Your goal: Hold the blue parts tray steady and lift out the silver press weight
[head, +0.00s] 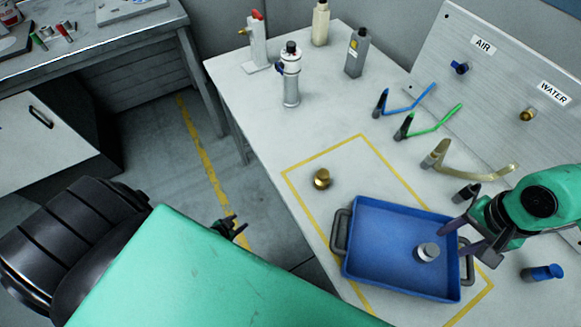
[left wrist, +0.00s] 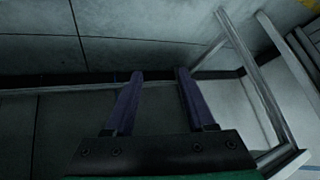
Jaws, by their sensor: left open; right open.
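The blue parts tray (head: 375,262) lies on the table inside a yellow outline, with a dark handle on each short side. The silver press weight (head: 428,252), a small cylinder with a knob on top, stands in the right part of the tray. My right gripper (head: 449,244) is open, its fingers reaching over the tray's right edge close beside the weight; whether they touch anything is unclear. My left gripper (head: 230,228) is off the table, over the floor to the left of the tray. The left wrist view shows it open and empty (left wrist: 160,75).
A brass piece (head: 322,179) stands just above the tray's left corner. Blue (head: 405,103), green (head: 430,125) and tan (head: 465,168) hoses lie near the AIR and WATER panel. A blue-handled item (head: 543,272) lies right of the tray. Bottles stand at the back.

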